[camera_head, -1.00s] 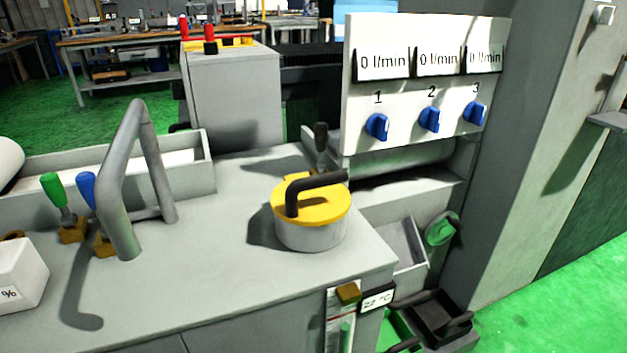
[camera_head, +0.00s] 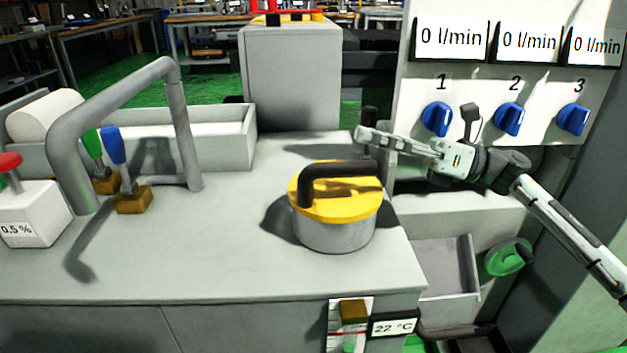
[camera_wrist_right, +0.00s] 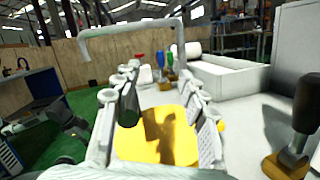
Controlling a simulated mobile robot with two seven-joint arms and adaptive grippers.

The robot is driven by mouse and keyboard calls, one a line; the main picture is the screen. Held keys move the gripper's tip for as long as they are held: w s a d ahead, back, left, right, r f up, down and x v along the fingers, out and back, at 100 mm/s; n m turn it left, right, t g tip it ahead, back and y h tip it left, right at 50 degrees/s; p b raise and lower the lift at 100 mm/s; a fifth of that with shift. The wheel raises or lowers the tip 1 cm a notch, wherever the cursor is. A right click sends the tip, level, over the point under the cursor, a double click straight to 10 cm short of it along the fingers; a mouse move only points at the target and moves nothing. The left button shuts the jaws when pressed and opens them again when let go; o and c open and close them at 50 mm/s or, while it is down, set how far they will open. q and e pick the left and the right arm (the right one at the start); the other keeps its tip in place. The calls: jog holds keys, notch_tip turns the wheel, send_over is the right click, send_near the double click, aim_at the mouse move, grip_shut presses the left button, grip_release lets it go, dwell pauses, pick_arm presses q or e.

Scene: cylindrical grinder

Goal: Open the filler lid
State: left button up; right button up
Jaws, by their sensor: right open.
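The filler lid (camera_head: 350,205) is a yellow disc with a dark curved handle (camera_head: 335,170), lying flat on a grey round filler neck (camera_head: 335,236) on the machine top. My right gripper (camera_head: 362,138) comes in from the right in the head view, just behind and above the lid. In the right wrist view, the open fingers (camera_wrist_right: 160,112) of my right gripper lie either side of the dark handle (camera_wrist_right: 129,104), with the yellow lid (camera_wrist_right: 158,142) beyond. I cannot tell whether they touch it. My left gripper is in neither view.
A panel with blue knobs (camera_head: 437,119) stands behind my right arm. A dark-handled lever (camera_wrist_right: 305,105) is close to the gripper. A grey bent pipe (camera_head: 120,100), a green and a blue lever (camera_head: 113,146) stand left. The tabletop between is clear.

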aim_at(313, 171)
jog(key=s+n+g, duration=0.1)
jog(key=n+g, duration=0.1)
jog(key=n, duration=0.1)
jog(key=s+n+g+h, duration=0.1)
jog(key=shift+s+d+f+g, duration=0.1)
jog(key=shift+s+d+g, duration=0.15)
jog(key=shift+s+g, duration=0.05)
jog(key=f, duration=0.1)
jog(key=s+f, duration=0.1)
jog(key=f+g, duration=0.1)
jog(key=shift+s+a+h, duration=0.2)
jog(key=shift+a+h, duration=0.1)
jog(key=shift+a, duration=0.05)
jog(key=shift+a+f, duration=0.15)
jog(key=shift+a, duration=0.1)
jog(key=a+p, duration=0.1)
jog(key=a, duration=0.6)
jog(key=shift+a, duration=0.15)
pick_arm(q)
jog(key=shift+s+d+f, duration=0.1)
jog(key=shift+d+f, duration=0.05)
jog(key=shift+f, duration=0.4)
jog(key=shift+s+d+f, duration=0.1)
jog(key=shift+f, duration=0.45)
pick_arm(e)
grip_shut()
